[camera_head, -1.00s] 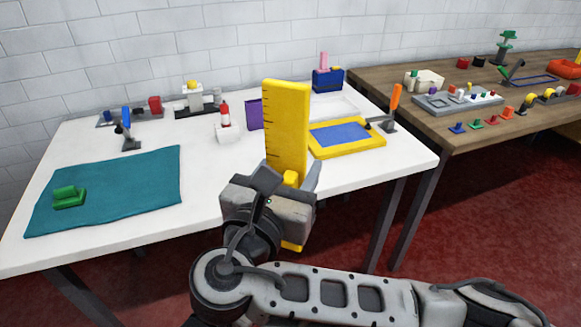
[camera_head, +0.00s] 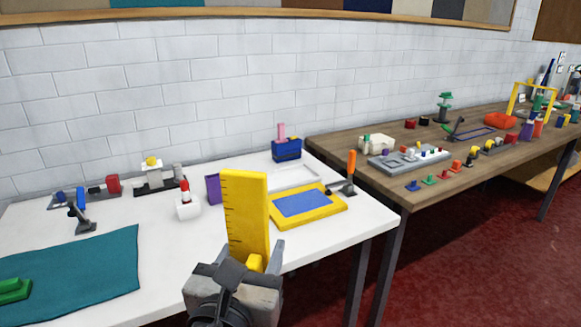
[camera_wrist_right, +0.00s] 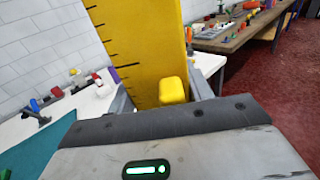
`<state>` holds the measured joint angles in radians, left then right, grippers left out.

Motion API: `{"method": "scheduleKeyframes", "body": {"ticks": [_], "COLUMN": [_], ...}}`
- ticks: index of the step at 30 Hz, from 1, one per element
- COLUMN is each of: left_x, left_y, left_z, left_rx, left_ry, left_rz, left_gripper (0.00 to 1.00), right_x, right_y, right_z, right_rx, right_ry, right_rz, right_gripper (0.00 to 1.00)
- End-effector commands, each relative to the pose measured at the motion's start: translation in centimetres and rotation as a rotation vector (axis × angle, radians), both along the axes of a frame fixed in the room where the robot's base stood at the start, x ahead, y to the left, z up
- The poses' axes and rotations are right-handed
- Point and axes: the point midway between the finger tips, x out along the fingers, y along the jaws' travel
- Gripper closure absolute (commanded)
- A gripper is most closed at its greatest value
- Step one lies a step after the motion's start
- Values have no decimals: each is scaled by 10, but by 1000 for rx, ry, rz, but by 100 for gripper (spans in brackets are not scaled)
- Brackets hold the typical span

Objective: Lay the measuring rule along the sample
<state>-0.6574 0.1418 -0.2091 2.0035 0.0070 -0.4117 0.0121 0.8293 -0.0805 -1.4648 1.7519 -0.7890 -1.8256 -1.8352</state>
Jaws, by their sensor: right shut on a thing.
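The measuring rule is a yellow bar with black tick marks (camera_head: 245,212), held upright in front of the white table. My right gripper (camera_head: 253,264) is shut on its lower part, by a yellow knob. In the right wrist view the rule (camera_wrist_right: 143,45) rises between the two fingers (camera_wrist_right: 162,95). The sample may be the blue panel in a yellow frame (camera_head: 303,204) on the white table, right of the rule; I cannot tell for sure. A teal cloth (camera_head: 85,262) lies flat at the table's left. My left gripper is not in view.
A green block (camera_head: 14,290) sits on the teal cloth. An orange-handled tool (camera_head: 350,172) stands beside the yellow frame. A wooden table (camera_head: 440,190) is at right.

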Motion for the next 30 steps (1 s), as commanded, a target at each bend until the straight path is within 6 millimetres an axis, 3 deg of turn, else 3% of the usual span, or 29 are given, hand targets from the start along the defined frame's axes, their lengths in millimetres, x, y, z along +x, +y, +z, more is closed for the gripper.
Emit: {"method": "scheduleKeyframes", "body": {"ticks": [5,10,15,22,25,30], "left_x": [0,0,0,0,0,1], "left_y": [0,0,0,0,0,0], "left_z": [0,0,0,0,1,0], "left_rx": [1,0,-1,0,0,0], "left_ry": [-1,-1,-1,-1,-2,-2], "left_rz": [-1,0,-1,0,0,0], "left_gripper": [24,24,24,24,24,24], "right_x": [12,19,11,-18,-30,-42], "right_y": [-33,-91,-156,-231,-250,-264], "right_z": [-33,-63,-85,-95,-94,-91], "right_rx": [-2,-3,-7,-5,-5,-2], "right_ry": [15,12,9,5,3,1], "right_rz": [39,47,43,72,98,132], "right_gripper": [76,76,76,76,76,76]}}
